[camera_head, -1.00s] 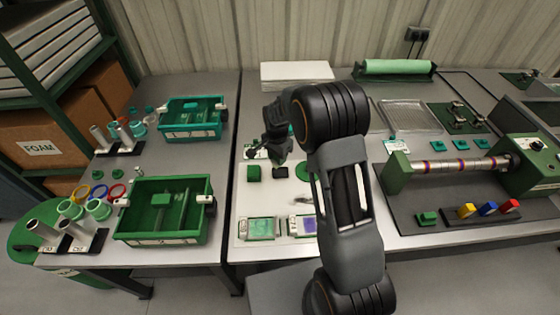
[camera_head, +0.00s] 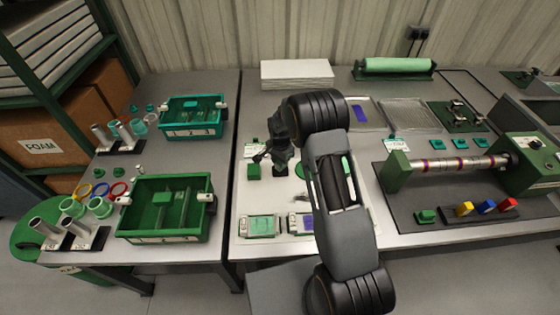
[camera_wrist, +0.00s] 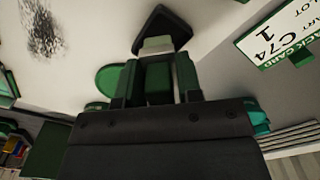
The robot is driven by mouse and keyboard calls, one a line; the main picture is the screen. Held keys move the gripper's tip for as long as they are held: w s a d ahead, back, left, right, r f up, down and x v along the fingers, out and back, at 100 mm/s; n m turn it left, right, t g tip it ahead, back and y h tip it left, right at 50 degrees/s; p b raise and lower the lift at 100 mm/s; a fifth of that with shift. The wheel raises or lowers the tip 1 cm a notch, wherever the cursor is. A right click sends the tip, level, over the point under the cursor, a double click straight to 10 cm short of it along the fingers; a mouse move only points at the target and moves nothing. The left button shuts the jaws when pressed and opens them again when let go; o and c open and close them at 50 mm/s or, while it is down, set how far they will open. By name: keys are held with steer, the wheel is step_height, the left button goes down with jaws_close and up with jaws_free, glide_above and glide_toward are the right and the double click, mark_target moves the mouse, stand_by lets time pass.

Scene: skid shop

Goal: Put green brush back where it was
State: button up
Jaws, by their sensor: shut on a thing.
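My gripper (camera_wrist: 158,85) is shut on the green brush in the wrist view. The brush has a green body (camera_wrist: 158,82), a pale band and a dark, pointed end (camera_wrist: 163,24). In the head view my gripper (camera_head: 281,160) is over the white board (camera_head: 272,203), between a green block and a green disc. The brush is hard to make out there, behind my dark wrist. I cannot tell whether it touches the board.
On the board lie a green block (camera_head: 253,172), a green disc (camera_wrist: 113,88), and two small trays (camera_head: 262,225). The wrist view shows a dark smudge (camera_wrist: 42,32) and a printed card (camera_wrist: 283,36). A green bin (camera_head: 165,238) stands left. A roller rig (camera_head: 450,165) stands right.

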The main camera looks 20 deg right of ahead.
steer(key=shift+f+b, duration=0.55)
steer(key=shift+f, duration=0.1)
steer(key=o, duration=1)
steer(key=shift+c, duration=0.2)
